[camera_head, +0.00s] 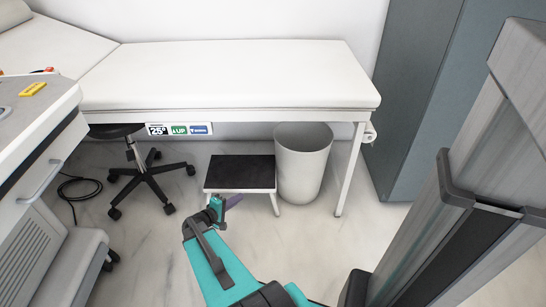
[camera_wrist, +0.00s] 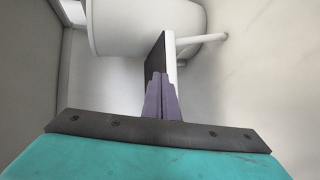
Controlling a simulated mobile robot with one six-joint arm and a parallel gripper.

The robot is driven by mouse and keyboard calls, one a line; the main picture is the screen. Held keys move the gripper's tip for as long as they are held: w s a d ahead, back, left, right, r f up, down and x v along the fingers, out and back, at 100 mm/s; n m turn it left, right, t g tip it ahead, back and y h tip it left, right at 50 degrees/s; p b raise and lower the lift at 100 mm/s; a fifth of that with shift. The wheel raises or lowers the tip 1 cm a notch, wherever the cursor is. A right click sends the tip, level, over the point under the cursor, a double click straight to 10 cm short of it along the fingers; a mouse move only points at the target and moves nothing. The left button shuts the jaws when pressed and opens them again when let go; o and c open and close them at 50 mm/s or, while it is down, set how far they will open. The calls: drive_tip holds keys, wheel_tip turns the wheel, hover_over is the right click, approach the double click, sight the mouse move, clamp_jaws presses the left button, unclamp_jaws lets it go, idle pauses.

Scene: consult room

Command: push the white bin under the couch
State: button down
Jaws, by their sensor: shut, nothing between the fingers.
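The white bin (camera_head: 301,172) stands upright on the floor at the couch's front side, just right of the step stool. Its open rim shows whole, just below the couch's front rail; I cannot tell how far under it sits. The white couch (camera_head: 230,80) spans the back, with a slim right leg (camera_head: 350,170). My gripper (camera_head: 236,199) is low in front of the stool, left of the bin. Its purple fingers are shut and empty in the wrist view (camera_wrist: 160,78), pointing at the stool's edge, with the bin's pale curved wall (camera_wrist: 120,35) beyond.
The step stool (camera_head: 240,172), black-topped with white legs, stands close beside the bin. A black wheeled stool (camera_head: 146,176) and a cable (camera_head: 75,188) are left. A desk (camera_head: 30,120) stands nearer left, a grey cabinet (camera_head: 425,90) right. Floor in front of the bin is clear.

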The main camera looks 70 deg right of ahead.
drive_tip(key=s+d+r+h, duration=0.2)
drive_tip(key=d+r+h, duration=0.1)
drive_tip(key=d+r, duration=0.4)
drive_tip(key=d, duration=0.3)
drive_tip(key=shift+d+r+n, duration=0.2)
drive_tip(key=shift+r+n, duration=0.1)
drive_tip(key=shift+r, duration=0.05)
drive_tip(key=shift+s, duration=0.1)
drive_tip(key=b, duration=0.3)
approach(278, 151)
drive_tip(key=w+d, duration=0.2)
drive_tip(key=d, duration=0.1)
drive_tip(key=shift+s+d+f+b, duration=0.25)
drive_tip(key=shift+s+d, duration=0.35)
drive_tip(key=shift+s, duration=0.2)
drive_tip(key=shift+s+d+f+b, duration=0.1)
drive_tip(key=shift+s+d+b, duration=0.1)
drive_tip(key=shift+s+d, duration=0.55)
drive_tip(key=shift+a, duration=0.1)
drive_tip(key=shift+b, duration=0.3)
